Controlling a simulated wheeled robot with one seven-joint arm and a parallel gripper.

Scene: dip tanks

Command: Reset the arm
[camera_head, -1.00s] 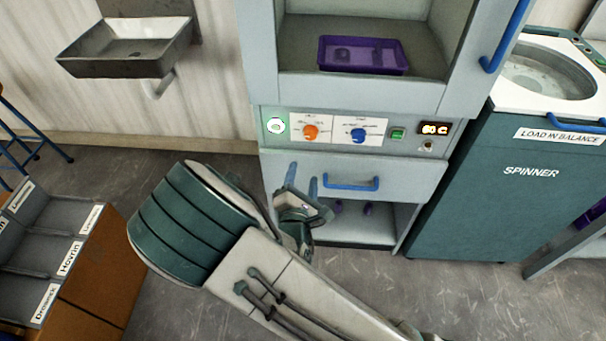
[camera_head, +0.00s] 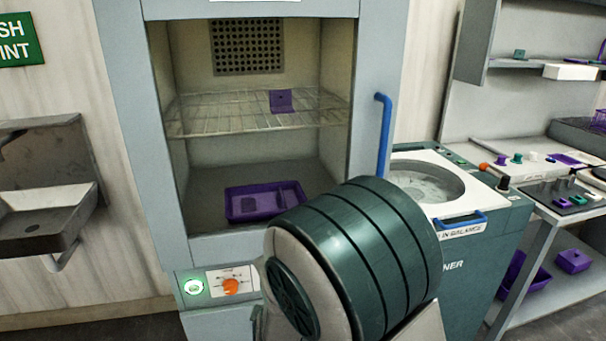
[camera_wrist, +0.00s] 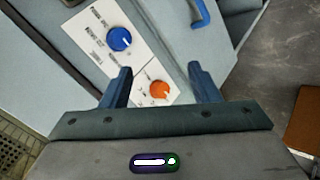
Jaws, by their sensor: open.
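My gripper (camera_wrist: 160,85) shows in the wrist view with its two blue fingers apart and nothing between them. Beyond the fingers is the cabinet's control panel, with a blue knob (camera_wrist: 119,39) and an orange knob (camera_wrist: 159,90). I cannot tell the exact gap between fingertips and panel. In the head view my arm's green ribbed joint (camera_head: 355,255) stands in front of the cabinet's lower right. My gripper is hidden in that view.
The open cabinet (camera_head: 165,240) holds a purple tray (camera_head: 245,205) on its floor and a purple piece (camera_head: 281,101) on a wire shelf. A spinner (camera_head: 470,262) stands right of it, a sink (camera_head: 40,225) left. A bench with purple parts (camera_head: 573,260) is far right.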

